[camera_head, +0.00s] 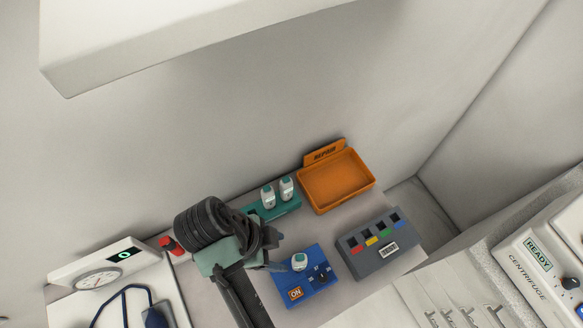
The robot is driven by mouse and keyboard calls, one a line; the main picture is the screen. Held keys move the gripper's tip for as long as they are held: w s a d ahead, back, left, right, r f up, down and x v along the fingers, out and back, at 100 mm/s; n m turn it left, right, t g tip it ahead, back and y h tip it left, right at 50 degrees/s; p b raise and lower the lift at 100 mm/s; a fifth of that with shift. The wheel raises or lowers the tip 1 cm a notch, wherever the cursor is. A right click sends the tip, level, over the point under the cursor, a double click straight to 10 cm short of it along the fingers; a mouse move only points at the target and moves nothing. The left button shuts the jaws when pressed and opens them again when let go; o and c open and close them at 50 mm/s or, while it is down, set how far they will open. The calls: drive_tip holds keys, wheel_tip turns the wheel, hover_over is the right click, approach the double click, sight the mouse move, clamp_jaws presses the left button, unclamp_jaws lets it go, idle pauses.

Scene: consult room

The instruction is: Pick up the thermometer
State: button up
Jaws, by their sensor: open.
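Three small white devices with teal faces look like thermometers, though I cannot tell for sure at this size. Two of them, a left one (267,197) and a right one (286,188), stand side by side in a teal holder (257,214) against the wall. A third white device (299,262) sits on a blue base (289,281) marked "ON". My gripper (274,251) is open, just left of the third device and above the left edge of the blue base. My arm partly hides the holder's left end. The fingertips are dark and hard to make out.
An orange tray (312,201) marked "REPAIR" stands empty behind. A grey box (385,251) with coloured slots is at right. A scale-like dial unit (97,270) and a red object (172,245) are at left. A centrifuge (541,285) is far right. A white overhang (150,50) is above.

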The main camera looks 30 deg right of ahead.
sight(299, 264)
drive_tip(key=b+x, duration=0.3)
drive_tip(key=x, duration=0.1)
drive_tip(key=b+x, duration=0.4)
drive_tip(key=shift+s, duration=0.2)
drive_tip(key=shift+s+a+p+x, duration=0.15)
drive_tip(key=shift+p+x, duration=0.25)
drive_tip(key=shift+x, duration=0.85)
drive_tip(key=shift+s+a+p+x, duration=0.15)
drive_tip(key=shift+p+x, duration=0.25)
drive_tip(key=shift+x, duration=0.85)
clamp_jaws()
